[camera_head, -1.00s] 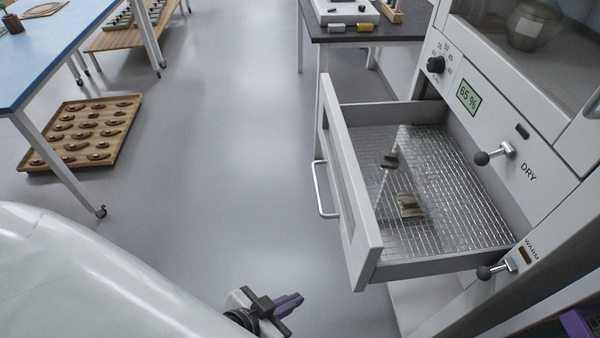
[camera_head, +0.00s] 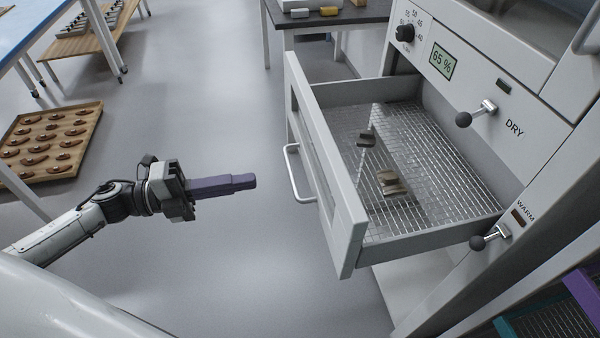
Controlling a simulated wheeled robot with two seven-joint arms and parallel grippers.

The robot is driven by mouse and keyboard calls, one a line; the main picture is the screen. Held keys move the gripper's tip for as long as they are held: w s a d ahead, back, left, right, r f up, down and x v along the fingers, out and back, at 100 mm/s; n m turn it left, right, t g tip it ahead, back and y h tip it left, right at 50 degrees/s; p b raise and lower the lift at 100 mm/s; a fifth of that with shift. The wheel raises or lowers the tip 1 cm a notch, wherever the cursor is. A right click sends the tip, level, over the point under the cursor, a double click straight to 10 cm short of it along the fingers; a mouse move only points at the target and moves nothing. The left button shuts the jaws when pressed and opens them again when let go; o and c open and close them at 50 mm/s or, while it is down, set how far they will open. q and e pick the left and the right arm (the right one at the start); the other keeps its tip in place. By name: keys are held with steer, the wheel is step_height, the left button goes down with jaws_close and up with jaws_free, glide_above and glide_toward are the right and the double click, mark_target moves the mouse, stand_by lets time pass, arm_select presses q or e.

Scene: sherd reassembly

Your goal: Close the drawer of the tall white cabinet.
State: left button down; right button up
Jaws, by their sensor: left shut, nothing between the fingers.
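The drawer (camera_head: 345,215) of the tall white cabinet (camera_head: 480,70) stands pulled out, with its front panel facing left. A metal bar handle (camera_head: 292,175) is on the front panel. A short gap separates the fingertips from the handle. My right gripper is not in view.
The cabinet face has a dial (camera_head: 404,32), a 65 % display (camera_head: 442,61) and ball-ended levers (camera_head: 476,113). Purple and teal crate edges (camera_head: 580,290) show at lower right. Floor left of the drawer is clear.

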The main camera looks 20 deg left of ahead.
mark_target(318, 169)
arm_select(q)
steer(key=x, duration=1.2)
